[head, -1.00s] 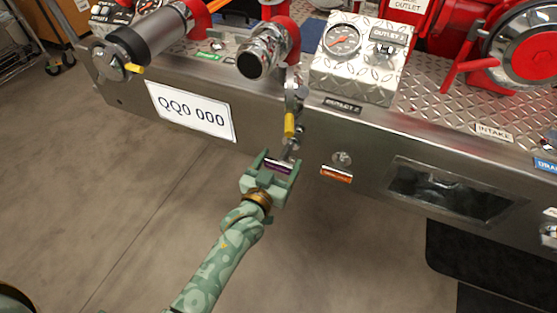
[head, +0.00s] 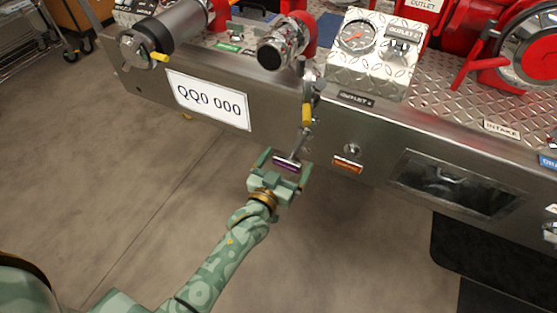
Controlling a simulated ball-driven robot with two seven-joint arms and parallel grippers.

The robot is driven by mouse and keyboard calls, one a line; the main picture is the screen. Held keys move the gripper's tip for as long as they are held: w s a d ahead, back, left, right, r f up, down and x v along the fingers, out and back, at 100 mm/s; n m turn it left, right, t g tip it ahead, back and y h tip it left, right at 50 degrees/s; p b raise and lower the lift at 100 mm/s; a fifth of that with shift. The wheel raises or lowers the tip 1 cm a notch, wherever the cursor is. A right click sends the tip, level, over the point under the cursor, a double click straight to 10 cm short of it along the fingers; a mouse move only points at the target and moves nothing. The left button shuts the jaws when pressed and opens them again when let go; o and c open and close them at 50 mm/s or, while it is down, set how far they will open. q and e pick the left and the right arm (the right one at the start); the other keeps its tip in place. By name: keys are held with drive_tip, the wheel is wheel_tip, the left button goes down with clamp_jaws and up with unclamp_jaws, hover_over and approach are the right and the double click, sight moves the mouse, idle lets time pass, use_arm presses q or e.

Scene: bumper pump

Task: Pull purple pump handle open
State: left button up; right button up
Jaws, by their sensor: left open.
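The purple pump handle (head: 287,164) is a small bar with a purple face in front of the steel bumper. A thin metal rod (head: 298,143) runs from it back toward the bumper, below the yellow-handled outlet fitting. My left gripper (head: 286,165), green, is open with one finger on each side of the handle. The purple bar lies between the fingers; whether they touch it is unclear. My right gripper is not in view.
An orange-labelled handle (head: 347,164) sits against the bumper to the right. A yellow valve lever (head: 307,115) hangs just above. A recessed opening (head: 458,184) is farther right. The floor in front is clear.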

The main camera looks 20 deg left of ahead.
use_arm(q)
drive_tip(key=s+p, duration=0.5)
drive_tip(key=s, duration=1.1)
drive_tip(key=shift+a, duration=0.25)
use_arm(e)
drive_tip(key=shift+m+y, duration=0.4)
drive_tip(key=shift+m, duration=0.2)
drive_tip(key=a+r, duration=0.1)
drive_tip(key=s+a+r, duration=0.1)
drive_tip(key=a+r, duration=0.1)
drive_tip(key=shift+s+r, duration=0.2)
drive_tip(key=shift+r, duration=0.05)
use_arm(q)
drive_tip(key=shift+s, duration=0.1)
